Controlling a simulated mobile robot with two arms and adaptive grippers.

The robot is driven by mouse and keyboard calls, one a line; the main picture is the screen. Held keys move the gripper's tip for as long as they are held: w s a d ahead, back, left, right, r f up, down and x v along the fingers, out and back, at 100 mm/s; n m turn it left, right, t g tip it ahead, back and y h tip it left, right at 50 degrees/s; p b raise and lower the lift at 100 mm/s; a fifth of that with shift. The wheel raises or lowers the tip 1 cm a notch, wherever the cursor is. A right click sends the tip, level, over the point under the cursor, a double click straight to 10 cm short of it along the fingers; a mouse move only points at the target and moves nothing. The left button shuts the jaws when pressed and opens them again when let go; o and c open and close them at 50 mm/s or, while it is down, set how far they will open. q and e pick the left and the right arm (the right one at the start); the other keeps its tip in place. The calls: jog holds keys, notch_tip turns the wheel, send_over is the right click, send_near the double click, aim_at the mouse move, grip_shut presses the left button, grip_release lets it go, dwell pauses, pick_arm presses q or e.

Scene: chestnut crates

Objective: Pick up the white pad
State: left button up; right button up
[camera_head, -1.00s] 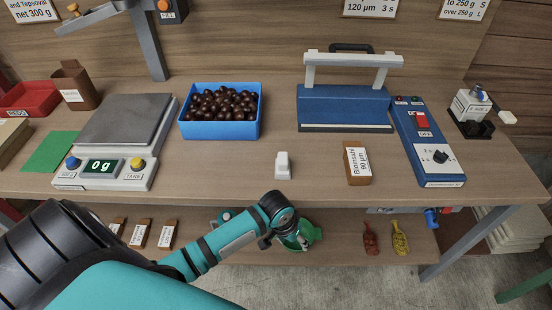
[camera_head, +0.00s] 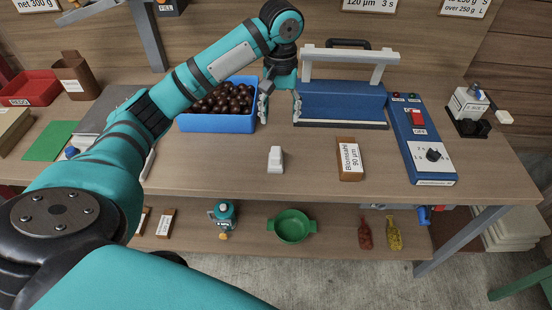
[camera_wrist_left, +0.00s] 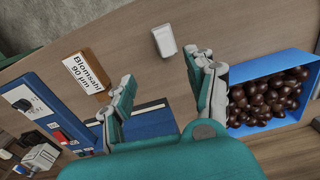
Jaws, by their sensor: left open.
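The white pad (camera_head: 275,160) is a small white block with a raised top, lying on the bench near its front edge. It also shows in the left wrist view (camera_wrist_left: 164,41), beyond the fingertips. My left gripper (camera_head: 281,112) is open and empty, pointing down above the bench behind the pad, between the blue crate and the sealer. Its two fingers show spread apart in the left wrist view (camera_wrist_left: 165,82), touching nothing that I can see. My right gripper is not in view.
A blue crate of chestnuts (camera_head: 217,124) stands left of the gripper. The blue sealer (camera_head: 342,104) stands right, with its control box (camera_head: 424,145). Another small white block (camera_head: 505,118) lies far right.

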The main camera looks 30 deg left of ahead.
aim_at(276, 152)
pick_arm(q)
jog(key=shift+n, duration=0.4)
jog(key=f, duration=0.3)
jog(key=f+p, duration=0.1)
jog(key=f, duration=0.3)
jog(key=a+f, duration=0.1)
jog(key=f, duration=0.2)
jog(key=shift+f, duration=0.2)
jog(key=shift+a+f+p, duration=0.1)
jog(key=shift+f+p, duration=0.75)
jog(key=shift+f, duration=1.85)
grip_shut()
jog(key=shift+r, duration=0.2)
